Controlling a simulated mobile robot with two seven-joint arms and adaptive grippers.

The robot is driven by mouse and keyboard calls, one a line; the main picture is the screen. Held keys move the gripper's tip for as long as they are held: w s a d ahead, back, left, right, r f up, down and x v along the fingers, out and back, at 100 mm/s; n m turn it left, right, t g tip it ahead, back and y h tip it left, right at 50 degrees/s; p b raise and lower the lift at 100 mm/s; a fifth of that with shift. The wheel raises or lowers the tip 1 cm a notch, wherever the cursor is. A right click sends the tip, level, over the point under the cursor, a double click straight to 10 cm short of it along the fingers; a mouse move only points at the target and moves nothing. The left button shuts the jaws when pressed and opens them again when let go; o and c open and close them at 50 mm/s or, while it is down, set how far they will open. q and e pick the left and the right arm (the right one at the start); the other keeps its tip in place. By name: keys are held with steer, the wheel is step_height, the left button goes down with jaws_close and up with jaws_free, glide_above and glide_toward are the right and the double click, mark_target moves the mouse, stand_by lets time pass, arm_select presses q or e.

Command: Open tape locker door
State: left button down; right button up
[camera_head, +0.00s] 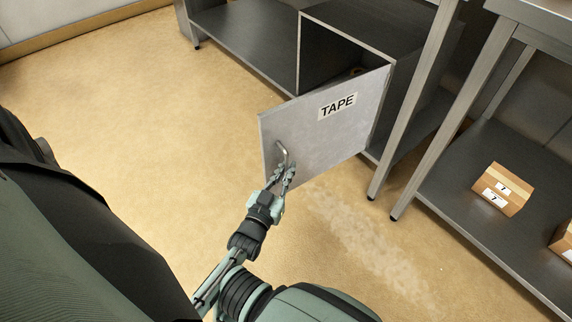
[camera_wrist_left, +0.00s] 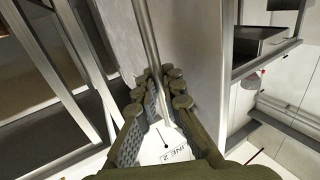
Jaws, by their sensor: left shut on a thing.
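The tape locker door (camera_head: 338,134) is a grey metal panel with a white label reading TAPE (camera_head: 337,106). It stands swung well out from the locker (camera_head: 347,38), whose dark inside shows behind it. The bent metal door handle (camera_head: 282,151) is near the door's left edge. My left gripper (camera_head: 283,169) is at the handle, with its fingers shut on it. In the left wrist view the handle bar (camera_wrist_left: 147,35) runs down between the fingers (camera_wrist_left: 160,90) of the gripper. The right gripper is not in view.
A metal shelf unit (camera_head: 408,110) stands right of the door, its legs on the tan floor (camera_head: 140,110). A cardboard box (camera_head: 503,190) marked 7 sits on the lower shelf at right. The floor left of the door is clear.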

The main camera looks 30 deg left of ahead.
arm_select(q)
steer(key=shift+d, duration=0.1)
steer(key=c, duration=1.6)
jaws_free()
steer(key=shift+w, duration=0.1)
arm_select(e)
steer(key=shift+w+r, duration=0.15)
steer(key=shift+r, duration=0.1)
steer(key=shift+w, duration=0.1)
